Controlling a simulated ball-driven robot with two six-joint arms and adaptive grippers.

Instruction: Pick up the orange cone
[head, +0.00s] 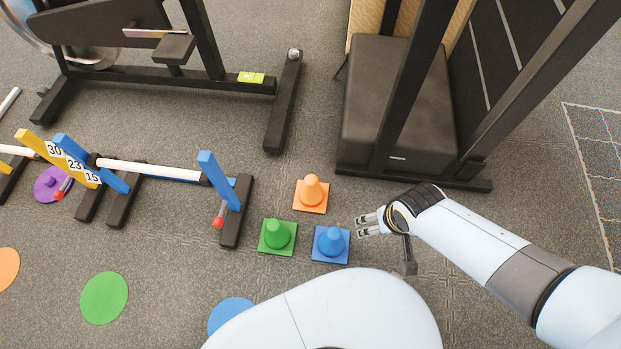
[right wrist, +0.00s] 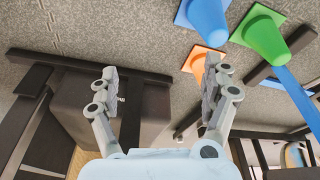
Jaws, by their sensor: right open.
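The orange cone (head: 312,190) stands upright on its square base on the grey carpet, behind the green cone (head: 277,235) and the blue cone (head: 331,242). My right gripper (head: 368,225) is open and empty, just right of the blue cone and to the front right of the orange cone. In the right wrist view the orange cone (right wrist: 201,58) is partly hidden behind the right-hand finger. The blue cone (right wrist: 207,18) and the green cone (right wrist: 264,34) are at the top of that view. My left gripper is not in view.
A blue hurdle post (head: 220,180) with a white bar stands left of the cones. A black machine with a padded seat (head: 395,100) stands behind and right. Flat green (head: 104,298) and blue (head: 231,313) discs lie on the carpet at the front left.

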